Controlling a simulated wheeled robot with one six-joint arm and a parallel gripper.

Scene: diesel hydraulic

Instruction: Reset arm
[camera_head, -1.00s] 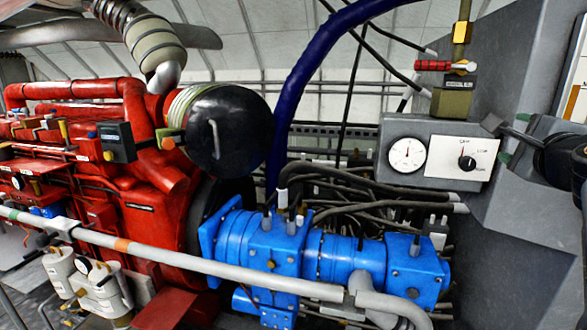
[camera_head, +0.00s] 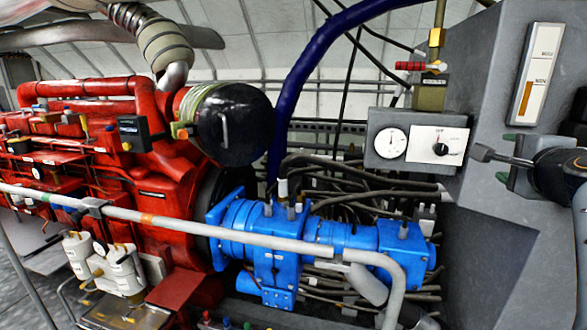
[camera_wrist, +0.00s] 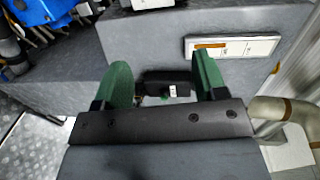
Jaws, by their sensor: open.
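My gripper (camera_head: 505,157) is at the right of the head view, in front of the grey cabinet and right of the control box. Its green fingers are apart. In the wrist view my gripper (camera_wrist: 163,75) is open, with no object clearly held between the fingers. A small black part with a white label (camera_wrist: 168,86) shows between them; I cannot tell what it belongs to.
A grey box with a dial and a knob (camera_head: 441,147) is left of my gripper. A white gauge strip (camera_head: 536,73) is above it, on the grey cabinet (camera_head: 482,240). A blue pump (camera_head: 275,240), a red engine (camera_head: 160,205) and a grey handrail (camera_head: 200,222) fill the left and middle.

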